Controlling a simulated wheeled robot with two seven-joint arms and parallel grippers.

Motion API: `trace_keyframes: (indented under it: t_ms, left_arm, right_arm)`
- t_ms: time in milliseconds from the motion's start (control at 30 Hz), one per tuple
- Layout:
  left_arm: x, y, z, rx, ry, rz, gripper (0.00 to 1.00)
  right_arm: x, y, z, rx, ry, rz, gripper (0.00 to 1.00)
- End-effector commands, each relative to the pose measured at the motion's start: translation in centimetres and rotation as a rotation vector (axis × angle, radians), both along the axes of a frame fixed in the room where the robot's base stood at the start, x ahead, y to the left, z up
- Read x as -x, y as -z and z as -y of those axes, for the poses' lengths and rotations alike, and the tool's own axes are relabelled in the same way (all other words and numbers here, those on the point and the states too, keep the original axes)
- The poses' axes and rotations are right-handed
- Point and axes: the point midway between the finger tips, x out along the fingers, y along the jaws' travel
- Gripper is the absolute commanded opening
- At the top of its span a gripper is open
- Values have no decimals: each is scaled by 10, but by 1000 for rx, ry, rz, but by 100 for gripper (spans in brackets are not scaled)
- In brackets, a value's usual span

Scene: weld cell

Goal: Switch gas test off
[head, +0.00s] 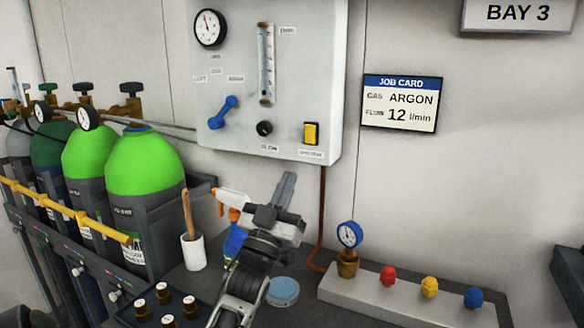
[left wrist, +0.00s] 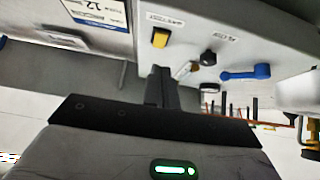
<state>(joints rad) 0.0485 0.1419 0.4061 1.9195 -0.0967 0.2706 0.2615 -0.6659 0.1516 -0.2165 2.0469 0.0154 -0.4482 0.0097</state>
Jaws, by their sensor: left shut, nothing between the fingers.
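A yellow rocker switch (head: 311,133) sits in a dark frame at the lower right of the grey wall panel (head: 285,60). The label below it is too small to read surely, and I cannot tell its position. It also shows in the left wrist view (left wrist: 160,38). My left gripper (head: 287,188) is below the panel, pointing up, with its fingers shut and empty, apart from the switch. In the left wrist view the closed fingers (left wrist: 159,86) point towards the panel's lower edge. My right gripper is not in view.
The panel also bears a black flow knob (head: 264,128), a blue lever (head: 223,112), a flow tube (head: 266,63) and a round gauge (head: 210,27). Green cylinders (head: 145,165) stand at left. A white cup (head: 193,250) and a gauge block (head: 400,298) are on the bench below.

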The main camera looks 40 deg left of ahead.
Motion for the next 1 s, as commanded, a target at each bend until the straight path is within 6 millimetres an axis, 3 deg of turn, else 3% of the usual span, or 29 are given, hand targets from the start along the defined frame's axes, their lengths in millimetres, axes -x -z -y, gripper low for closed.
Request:
trace_keyframes:
  t_ms: [33,267,1000]
  left_arm:
    - [6,13,2,2,-1,-4,0]
    - [23,32,7,0,-1,-1,0]
    - [26,34,7,-1,-1,1,0]
  right_arm:
    - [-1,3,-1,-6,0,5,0]
    - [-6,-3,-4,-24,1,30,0]
    - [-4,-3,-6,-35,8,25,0]
